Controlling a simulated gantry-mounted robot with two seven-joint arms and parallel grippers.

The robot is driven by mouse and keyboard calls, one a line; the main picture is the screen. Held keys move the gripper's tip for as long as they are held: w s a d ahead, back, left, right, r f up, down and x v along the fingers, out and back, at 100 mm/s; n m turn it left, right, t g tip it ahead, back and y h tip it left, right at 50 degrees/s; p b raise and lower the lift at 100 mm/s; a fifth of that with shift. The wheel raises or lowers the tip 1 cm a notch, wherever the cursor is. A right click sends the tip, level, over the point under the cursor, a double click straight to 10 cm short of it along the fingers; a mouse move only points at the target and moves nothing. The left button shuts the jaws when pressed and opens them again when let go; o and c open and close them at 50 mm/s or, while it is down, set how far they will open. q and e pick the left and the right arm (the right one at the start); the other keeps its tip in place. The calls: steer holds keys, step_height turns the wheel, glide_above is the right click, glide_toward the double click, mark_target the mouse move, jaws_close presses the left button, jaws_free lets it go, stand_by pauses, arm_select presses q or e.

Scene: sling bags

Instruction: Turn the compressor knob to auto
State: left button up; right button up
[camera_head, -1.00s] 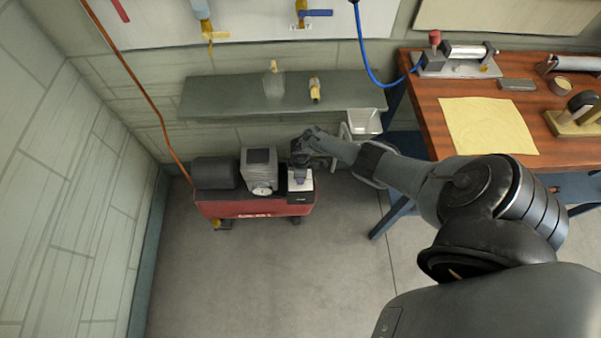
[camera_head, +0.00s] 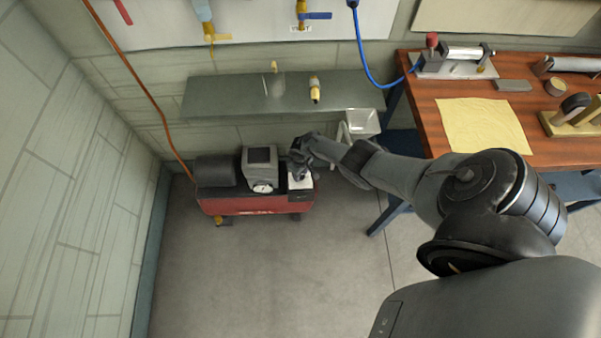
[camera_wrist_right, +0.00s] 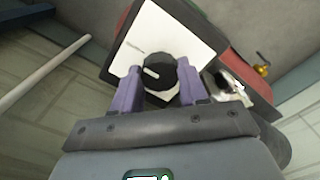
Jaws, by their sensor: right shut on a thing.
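The red compressor (camera_head: 258,204) stands on the floor at the left, against the wall. My right gripper (camera_head: 298,172) is at the white-topped switch box (camera_head: 300,182) on its right end. In the right wrist view, the black round knob (camera_wrist_right: 158,74) with a light pointer line sits on the white panel (camera_wrist_right: 165,35). The two purple fingers of my right gripper (camera_wrist_right: 160,88) are shut on the knob, one on each side. The pointer line runs slantwise toward the left. The panel's lettering is too small to read. My left gripper is not in view.
A pressure gauge (camera_head: 263,188) and a grey block (camera_head: 260,160) sit on the compressor beside the switch box. A grey shelf (camera_head: 230,98) hangs behind. A wooden workbench (camera_head: 450,130) stands at the right. The floor (camera_head: 270,280) in front is clear.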

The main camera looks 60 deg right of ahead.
stand_by(0.5)
steer(key=o, duration=1.1)
steer(key=shift+c, duration=0.2)
steer(key=shift+r+p, duration=0.5)
step_height(320, 180, up, 10)
steer(key=p, duration=0.8)
steer(key=shift+f, duration=0.15)
